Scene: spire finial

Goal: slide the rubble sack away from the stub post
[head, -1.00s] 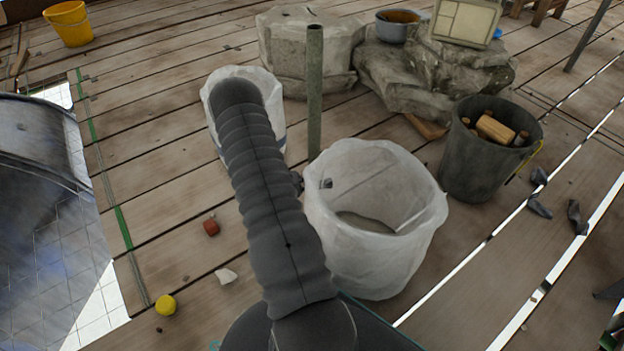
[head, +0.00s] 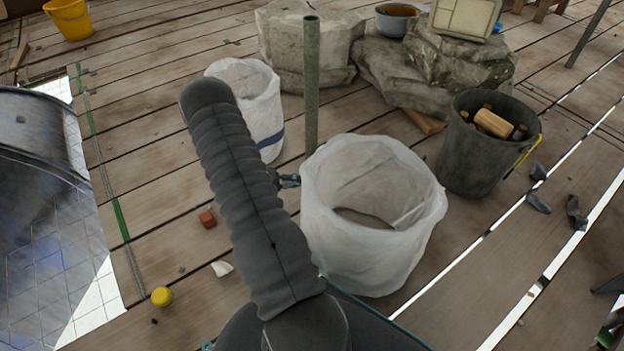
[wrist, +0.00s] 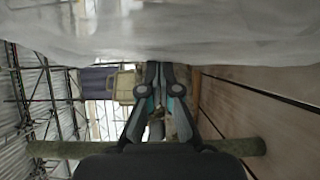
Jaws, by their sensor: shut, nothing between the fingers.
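An open white sack (head: 365,255) stands upright just in front and to the right of the green stub post (head: 311,95). A second white sack (head: 262,110) with a blue band stands behind and left of the post. I cannot tell which one is the rubble sack. My gripper (head: 292,181) is shut and empty at the left side of the front sack, near its rim; contact is unclear. In the wrist view my gripper (wrist: 163,72) points along the pale sack wall (wrist: 150,35), and the post (wrist: 75,149) crosses behind it. My arm hides part of the floor.
Stone blocks (head: 305,50) stand behind the post. A red block (head: 207,219), a white shard (head: 222,269) and a yellow ball (head: 161,296) lie left on planks. Open gaps run at right.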

